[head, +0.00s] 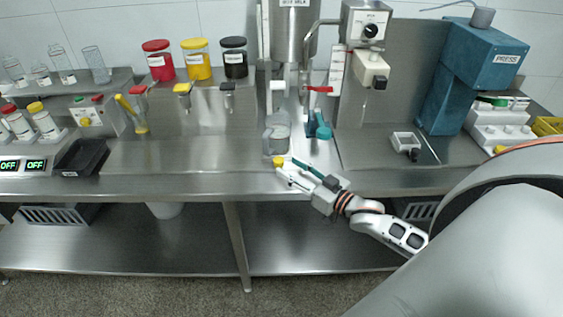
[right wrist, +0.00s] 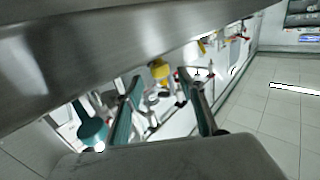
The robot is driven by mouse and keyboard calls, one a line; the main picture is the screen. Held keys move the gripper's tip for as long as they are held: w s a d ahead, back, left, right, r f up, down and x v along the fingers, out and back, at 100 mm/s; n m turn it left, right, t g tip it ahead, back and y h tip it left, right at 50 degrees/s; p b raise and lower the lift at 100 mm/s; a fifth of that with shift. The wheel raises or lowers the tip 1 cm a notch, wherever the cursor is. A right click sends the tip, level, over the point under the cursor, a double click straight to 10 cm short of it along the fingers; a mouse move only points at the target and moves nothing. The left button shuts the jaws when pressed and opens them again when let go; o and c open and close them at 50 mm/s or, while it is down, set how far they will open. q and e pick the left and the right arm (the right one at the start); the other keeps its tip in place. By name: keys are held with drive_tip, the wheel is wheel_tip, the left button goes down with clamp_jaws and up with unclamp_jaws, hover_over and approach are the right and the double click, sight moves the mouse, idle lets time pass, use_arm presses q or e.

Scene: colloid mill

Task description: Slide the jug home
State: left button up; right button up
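My right gripper (head: 286,166) reaches in from the right at the bench's front edge, close to the yellow knob. In the right wrist view, its teal fingers (right wrist: 158,77) are apart, with the yellow knob (right wrist: 160,69) showing between their tips. No grip on it shows. My left gripper is not in view.
A teal round part (head: 323,132) stands right of the jug, and a red lever (head: 319,89) hangs above. A small white tray (head: 405,142) lies farther right, before the blue press (head: 483,60). The bench left of the jug is clear up to the black tray (head: 82,157).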

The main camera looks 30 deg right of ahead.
sight(282, 163)
drive_tip(key=shift+x, duration=2.05)
clamp_jaws()
drive_tip(key=shift+a, duration=0.1)
